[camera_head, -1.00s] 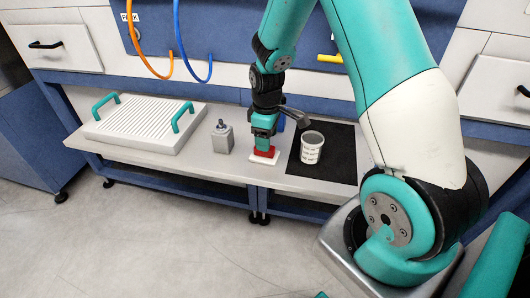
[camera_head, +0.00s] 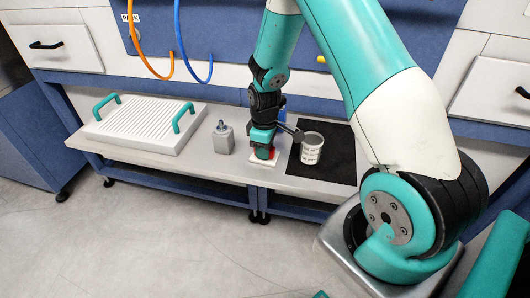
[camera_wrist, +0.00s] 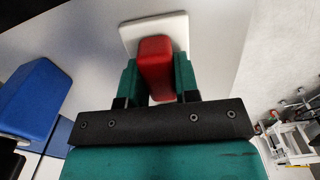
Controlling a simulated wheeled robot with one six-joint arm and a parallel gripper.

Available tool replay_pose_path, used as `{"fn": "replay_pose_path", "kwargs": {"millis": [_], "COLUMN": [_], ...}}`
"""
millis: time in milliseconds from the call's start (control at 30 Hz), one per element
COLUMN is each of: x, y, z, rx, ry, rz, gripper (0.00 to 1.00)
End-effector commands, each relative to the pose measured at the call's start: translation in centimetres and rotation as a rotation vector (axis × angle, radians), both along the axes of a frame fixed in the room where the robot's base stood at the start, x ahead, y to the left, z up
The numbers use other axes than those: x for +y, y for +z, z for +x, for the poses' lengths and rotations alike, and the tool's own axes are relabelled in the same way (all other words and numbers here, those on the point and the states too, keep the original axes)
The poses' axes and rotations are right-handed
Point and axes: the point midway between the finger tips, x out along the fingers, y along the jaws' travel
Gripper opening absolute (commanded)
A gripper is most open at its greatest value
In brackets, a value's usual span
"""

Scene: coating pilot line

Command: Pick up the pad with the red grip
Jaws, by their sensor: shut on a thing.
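The pad (camera_head: 258,161) is a white plate with a red grip on top, at the front edge of the bench in the head view. In the wrist view the white plate (camera_wrist: 178,30) shows behind the red grip (camera_wrist: 155,62). My gripper (camera_head: 264,152) is over the pad, pointing down. In the wrist view its two green fingers (camera_wrist: 156,78) stand on either side of the red grip and are closed on it. I cannot tell whether the plate touches the bench.
A white cup (camera_head: 312,149) stands on a black mat (camera_head: 338,160) to the right. A blue object (camera_wrist: 36,96) shows in the wrist view.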

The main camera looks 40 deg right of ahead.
Motion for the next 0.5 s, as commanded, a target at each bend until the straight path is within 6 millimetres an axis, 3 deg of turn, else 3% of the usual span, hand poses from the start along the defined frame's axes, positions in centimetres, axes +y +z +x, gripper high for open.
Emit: {"fn": "replay_pose_path", "kwargs": {"millis": [267, 367, 500], "x": [0.0, 0.0, 0.0], "y": [1.1, 2.6, 6.4], "z": [0.1, 0.1, 0.1], "rx": [-0.002, -0.004, -0.009], "ry": [0.0, 0.0, 0.0], "rz": [0.0, -0.001, -0.001], "gripper": [0.06, 0.06, 0.06]}}
